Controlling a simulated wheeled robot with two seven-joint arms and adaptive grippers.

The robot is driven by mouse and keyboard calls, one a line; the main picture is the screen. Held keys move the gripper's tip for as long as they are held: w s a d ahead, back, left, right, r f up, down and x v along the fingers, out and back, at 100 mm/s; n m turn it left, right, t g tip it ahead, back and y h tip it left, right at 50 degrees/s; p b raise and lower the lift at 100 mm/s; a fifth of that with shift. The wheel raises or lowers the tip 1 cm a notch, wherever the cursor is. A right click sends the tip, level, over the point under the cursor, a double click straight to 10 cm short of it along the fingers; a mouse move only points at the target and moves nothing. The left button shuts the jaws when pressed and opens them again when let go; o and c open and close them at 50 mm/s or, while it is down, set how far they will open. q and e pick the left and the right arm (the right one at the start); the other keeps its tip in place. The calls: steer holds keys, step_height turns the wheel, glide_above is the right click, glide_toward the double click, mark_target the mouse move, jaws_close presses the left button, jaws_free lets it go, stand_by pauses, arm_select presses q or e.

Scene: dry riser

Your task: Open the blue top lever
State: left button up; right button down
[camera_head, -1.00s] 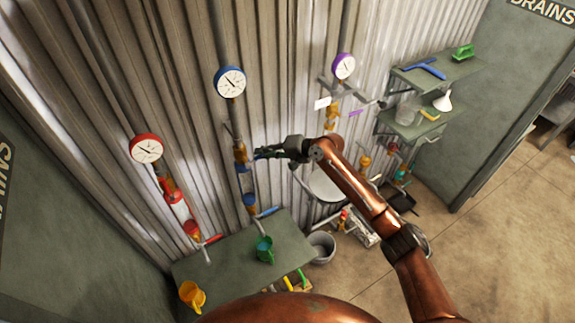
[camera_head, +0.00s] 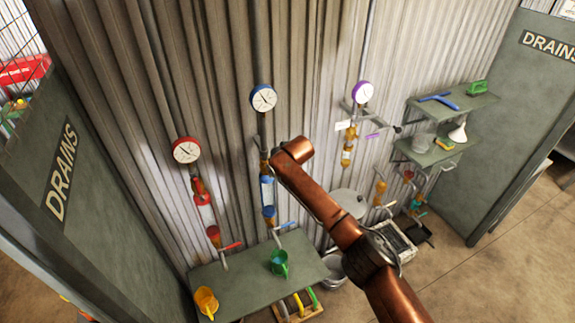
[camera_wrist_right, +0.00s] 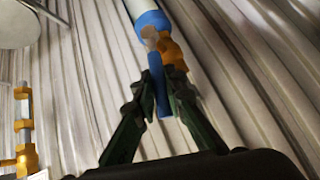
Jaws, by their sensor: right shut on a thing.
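The blue riser has a blue-rimmed gauge (camera_head: 263,98), and brass and blue fittings below it. In the right wrist view, the blue top lever (camera_wrist_right: 158,85) runs from a brass valve body (camera_wrist_right: 172,52) down between the fingers. My right gripper (camera_wrist_right: 162,82) is shut on this lever. In the head view my copper-coloured right wrist covers the gripper and the top lever. A lower blue lever (camera_head: 285,226) sticks out to the right near the riser's foot. My left gripper is not in view.
A red-gauge riser (camera_head: 186,150) stands to the left and a purple-gauge riser (camera_head: 362,92) to the right. A green-grey table (camera_head: 235,280) below holds a green mug (camera_head: 278,262) and a yellow mug (camera_head: 206,302). Shelves (camera_head: 450,105) are at right.

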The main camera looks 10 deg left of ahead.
steer(key=shift+s+a+n, duration=0.3)
steer(key=shift+a, duration=0.25)
steer(key=shift+s+t+h, duration=0.1)
steer(key=shift+t+h, duration=0.3)
steer(key=shift+h, duration=0.1)
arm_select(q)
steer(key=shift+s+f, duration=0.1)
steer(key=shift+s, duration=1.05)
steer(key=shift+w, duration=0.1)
arm_select(e)
steer(key=c, duration=2)
jaws_free()
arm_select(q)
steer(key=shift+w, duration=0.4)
arm_select(e)
steer(key=shift+o, duration=0.2)
